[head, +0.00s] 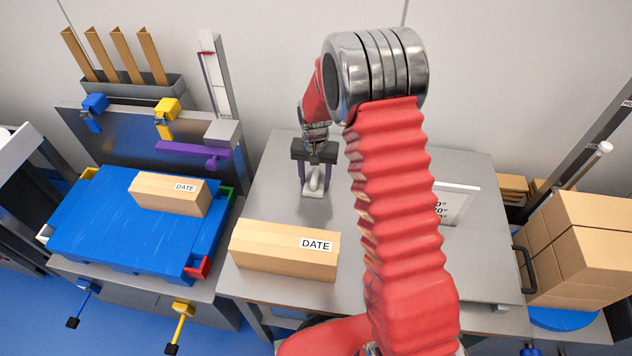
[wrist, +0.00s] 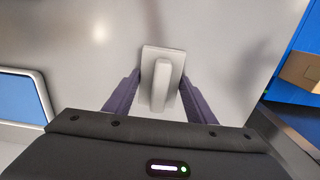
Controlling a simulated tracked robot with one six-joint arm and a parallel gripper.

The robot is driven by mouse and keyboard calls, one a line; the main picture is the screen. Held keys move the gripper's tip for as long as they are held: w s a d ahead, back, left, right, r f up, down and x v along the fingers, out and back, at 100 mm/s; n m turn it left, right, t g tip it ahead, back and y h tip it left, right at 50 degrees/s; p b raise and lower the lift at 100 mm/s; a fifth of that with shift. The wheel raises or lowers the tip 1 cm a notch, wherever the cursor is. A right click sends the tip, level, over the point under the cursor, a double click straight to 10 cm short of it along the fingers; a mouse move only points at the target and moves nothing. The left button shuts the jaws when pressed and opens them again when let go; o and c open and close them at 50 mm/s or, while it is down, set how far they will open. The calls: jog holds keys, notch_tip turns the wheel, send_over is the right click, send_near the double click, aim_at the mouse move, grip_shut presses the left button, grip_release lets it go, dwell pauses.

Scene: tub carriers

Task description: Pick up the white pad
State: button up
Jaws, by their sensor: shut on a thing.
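The white pad (wrist: 149,53) is a pale block with a raised ridge along its middle. It also shows in the head view (head: 313,192), on or just above the grey table (head: 271,194). My gripper (wrist: 160,92) points down over it, and its two purple fingers are shut on the raised ridge from both sides. In the head view my gripper (head: 314,178) is at the back middle of the table. I cannot tell whether the pad touches the tabletop.
A cardboard box marked DATE (head: 284,250) lies near the table's front edge. A white sign (head: 455,204) stands to the right behind my arm. Stacked boxes (head: 585,245) are at far right.

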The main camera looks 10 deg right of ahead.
aim_at(315, 175)
notch_tip(315, 175, up, 10)
dwell(0.7)
dwell(0.4)
jog(key=o, duration=0.5)
jog(key=shift+c, duration=0.2)
jog(key=c, duration=0.3)
